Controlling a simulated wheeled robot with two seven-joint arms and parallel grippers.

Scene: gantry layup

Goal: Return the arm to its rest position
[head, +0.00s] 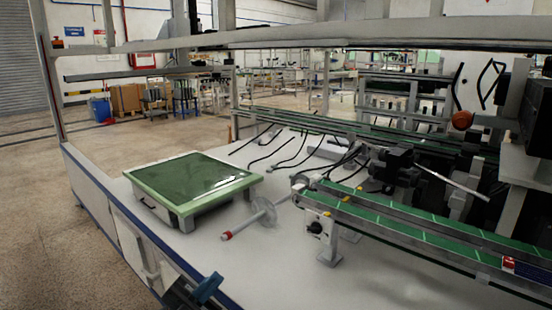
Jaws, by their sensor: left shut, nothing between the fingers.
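My left gripper (205,289) shows at the bottom edge, left of centre, as a dark part with a blue piece. It is low, by the blue-edged front of the white table (270,268), and only partly in the picture. It is shut and holds nothing. My right gripper is not in view.
A green-topped tray-like box (190,182) sits on the table's left part. A clear disc on a rod with a red end (227,236) lies right of it. Green conveyor belts (420,227) and dark machinery fill the right. An overhead rail (330,36) crosses above.

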